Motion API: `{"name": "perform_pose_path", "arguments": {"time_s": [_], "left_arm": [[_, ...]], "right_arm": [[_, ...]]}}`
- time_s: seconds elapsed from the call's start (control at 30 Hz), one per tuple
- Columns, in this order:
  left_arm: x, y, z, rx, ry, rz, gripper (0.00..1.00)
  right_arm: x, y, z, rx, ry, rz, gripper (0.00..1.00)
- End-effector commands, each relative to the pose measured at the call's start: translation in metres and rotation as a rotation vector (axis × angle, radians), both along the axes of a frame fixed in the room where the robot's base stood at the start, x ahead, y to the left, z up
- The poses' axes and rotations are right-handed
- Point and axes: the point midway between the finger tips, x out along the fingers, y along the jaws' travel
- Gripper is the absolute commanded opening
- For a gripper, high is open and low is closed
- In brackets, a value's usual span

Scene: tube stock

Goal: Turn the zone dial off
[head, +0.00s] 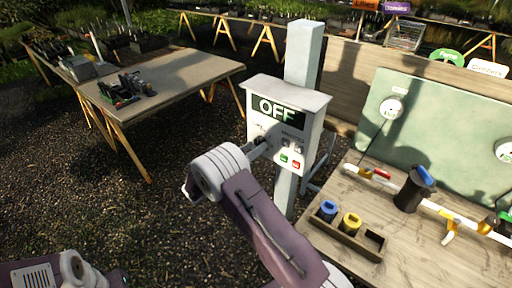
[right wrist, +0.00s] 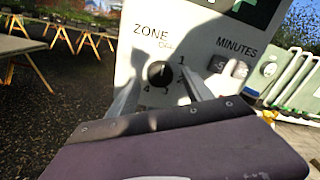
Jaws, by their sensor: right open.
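A white control box (head: 312,128) is fixed to a pale post, and its dark display (head: 278,111) reads OFF. The zone dial (right wrist: 159,72) is a round black knob on the box face, under the word ZONE, with OFF above it and numbers around it. Its exact pointer setting is hard to read. My right gripper (head: 260,147) is at the box front. In the right wrist view its open fingers stand on either side of the dial; contact cannot be told. In the head view my gripper largely hides the dial. My left gripper is not in view.
Minutes buttons (right wrist: 239,69) sit right of the dial; green (head: 284,158) and red (head: 296,164) buttons are lower on the box. A wooden bench (head: 405,262) with pipes, valves and a small tray (head: 347,240) stands at right. Another table (head: 185,75) stands at back left, with gravel between.

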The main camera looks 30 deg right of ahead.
Motion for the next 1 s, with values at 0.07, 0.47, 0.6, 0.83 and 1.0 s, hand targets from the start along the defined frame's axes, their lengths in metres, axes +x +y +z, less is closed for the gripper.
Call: {"name": "perform_pose_path", "arguments": {"time_s": [0.07,0.47,0.6,0.83,1.0], "left_arm": [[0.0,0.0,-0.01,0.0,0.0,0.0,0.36],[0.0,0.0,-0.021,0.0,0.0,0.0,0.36],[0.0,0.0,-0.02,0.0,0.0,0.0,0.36],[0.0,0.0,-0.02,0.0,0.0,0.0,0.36],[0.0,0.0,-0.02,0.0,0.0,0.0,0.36]], "right_arm": [[-0.005,0.019,-0.004,0.0,-0.001,0.005,0.59],[-0.025,0.071,-0.003,0.0,0.001,0.0,0.59],[-0.026,0.07,-0.002,0.0,0.002,-0.001,0.59],[-0.025,0.07,-0.002,0.0,0.001,0.0,0.59],[-0.029,0.038,0.033,0.032,-0.078,-0.072,0.59]]}}
